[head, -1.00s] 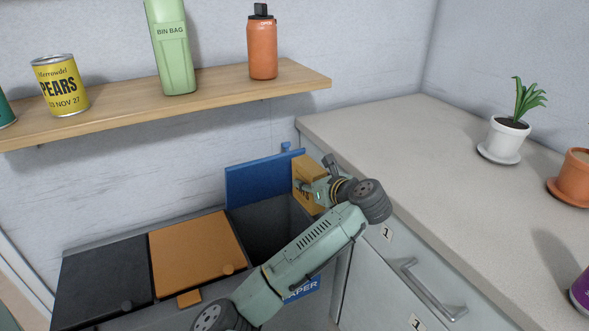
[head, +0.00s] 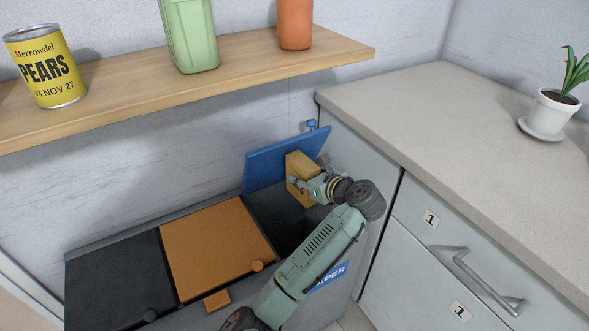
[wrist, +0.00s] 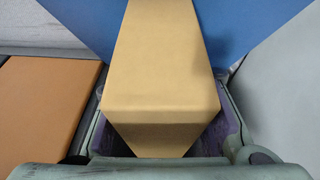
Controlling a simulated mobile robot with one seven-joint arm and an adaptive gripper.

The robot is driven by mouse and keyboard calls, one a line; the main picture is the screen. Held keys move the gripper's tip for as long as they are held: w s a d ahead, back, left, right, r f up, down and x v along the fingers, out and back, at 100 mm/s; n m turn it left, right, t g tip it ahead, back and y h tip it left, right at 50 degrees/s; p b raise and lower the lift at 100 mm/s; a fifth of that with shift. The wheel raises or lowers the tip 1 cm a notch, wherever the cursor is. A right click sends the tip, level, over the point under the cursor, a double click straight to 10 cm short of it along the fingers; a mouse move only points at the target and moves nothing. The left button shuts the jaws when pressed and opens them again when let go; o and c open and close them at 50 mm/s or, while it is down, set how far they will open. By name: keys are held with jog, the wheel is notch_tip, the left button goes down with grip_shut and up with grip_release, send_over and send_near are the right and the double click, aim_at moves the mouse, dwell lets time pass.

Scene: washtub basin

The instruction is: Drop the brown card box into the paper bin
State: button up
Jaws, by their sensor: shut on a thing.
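The brown card box (head: 299,165) is held at my gripper (head: 305,187), in front of the raised blue lid in the head view. In the wrist view the box (wrist: 162,70) fills the middle, and my gripper (wrist: 165,140) is shut on it. The paper bin (head: 278,217) is the right one of the row, open, with a dark inside and its blue lid (head: 265,170) up at the back. Its blue label (head: 330,277) is partly hidden by my arm. The box is over the back right part of the opening; its exact height above the rim is unclear.
Beside the paper bin are an orange-lidded bin (head: 215,245) and a black-lidded bin (head: 115,280), both shut. A grey counter (head: 440,120) with drawers stands close on the right. A wooden shelf (head: 240,75) above holds a can, a green container and an orange bottle.

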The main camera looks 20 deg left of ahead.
aim_at(301, 192)
jog(key=shift+a+f, duration=0.15)
jog(key=shift+f, duration=0.25)
notch_tip(301, 192, down, 6)
jog(key=b, duration=0.5)
jog(key=shift+r+b, duration=0.1)
jog(key=shift+b, duration=0.3)
jog(key=shift+r, duration=0.1)
jog(key=o, duration=1.2)
jog(key=v, duration=1.2)
